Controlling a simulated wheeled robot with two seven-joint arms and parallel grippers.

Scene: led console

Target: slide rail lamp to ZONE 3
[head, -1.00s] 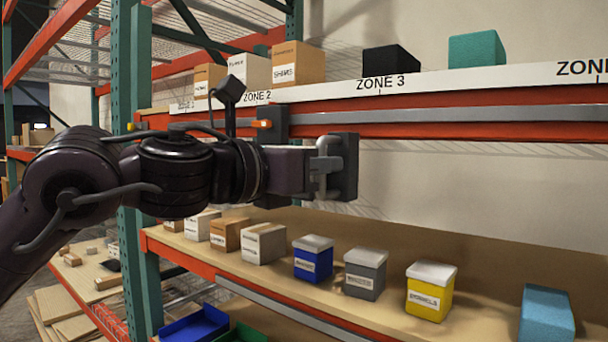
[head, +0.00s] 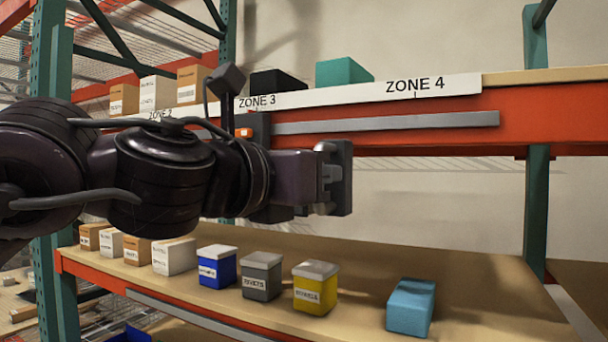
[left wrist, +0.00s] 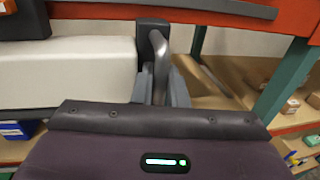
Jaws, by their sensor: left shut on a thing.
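The rail lamp's dark carriage (head: 259,128) hangs on the grey rail (head: 400,121), with a small orange light at its left. It is below the ZONE 3 label (head: 257,101), close to in line with it. In the left wrist view the lamp's long white body (left wrist: 80,72) ends in a dark end plate with a grey bar handle. My left gripper (head: 328,172) is shut on this handle; its grey fingers (left wrist: 160,84) flank the bar. My arm hides much of the lamp in the head view. My right gripper is out of view.
The ZONE 4 label (head: 415,85) is farther right, and the rail ends beyond it. Boxes stand on the upper shelf. Lidded blue, grey and yellow bins (head: 315,288) and a light-blue block (head: 410,307) sit on the lower shelf. A green upright (head: 536,200) stands right.

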